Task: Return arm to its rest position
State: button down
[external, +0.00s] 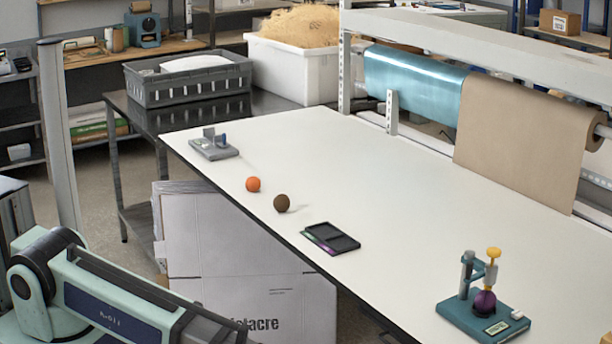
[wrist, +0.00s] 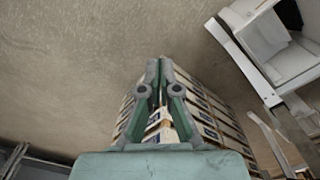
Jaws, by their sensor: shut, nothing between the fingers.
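My gripper (wrist: 160,68) shows in the wrist view with its two green fingers closed together and nothing between them. Behind the fingers are stacked boxes (wrist: 208,110) with pale sides and blue marks, apart from the gripper as far as I can tell. In the external view my arm is at the lower left, beside the front edge of the white table (external: 400,200). The gripper itself is not visible there.
On the table are a grey device (external: 214,147), an orange ball (external: 253,184), a brown ball (external: 281,203), a black tray (external: 332,238) and a teal stand (external: 484,315) holding a purple ball. Flat cardboard (external: 235,250) leans below the table edge. The table's middle is clear.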

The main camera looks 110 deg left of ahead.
jog(key=s+d+f+m, duration=0.25)
jog(key=s+d, duration=0.25)
jog(key=s, duration=0.3)
jog(key=s+f+g+b, duration=0.7)
jog(key=s+f, duration=1.9)
jog(key=s, duration=0.3)
jog(key=shift+a+f+n+b, duration=0.2)
jog(key=shift+n+b, duration=0.1)
jog(key=shift+n, duration=0.15)
